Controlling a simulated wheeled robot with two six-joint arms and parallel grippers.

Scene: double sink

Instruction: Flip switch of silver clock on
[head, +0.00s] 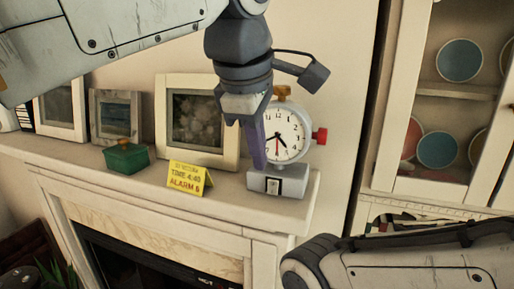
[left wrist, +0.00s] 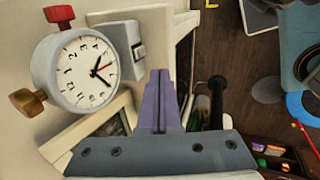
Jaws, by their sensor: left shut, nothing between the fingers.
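The silver clock (head: 284,133) stands at the right end of the mantel, with a white dial, a red knob on its right and a gold knob on top. It also shows turned sideways in the left wrist view (left wrist: 84,68). Below the dial is its grey base with a small switch (head: 273,187) on the front; the switch also shows in the left wrist view (left wrist: 138,51). I cannot tell its setting. My left gripper (head: 260,167), with purple fingers, is shut and empty, its tips just above the base and overlapping the dial's left side. My right gripper is out of view.
A yellow sign (head: 189,178) reading "TIME 4:40 ALARM 6" and a green box (head: 127,158) stand left of the clock. Picture frames (head: 197,122) line the wall behind. A cabinet with plates (head: 460,60) is at right. The mantel's front edge (head: 170,201) is close below.

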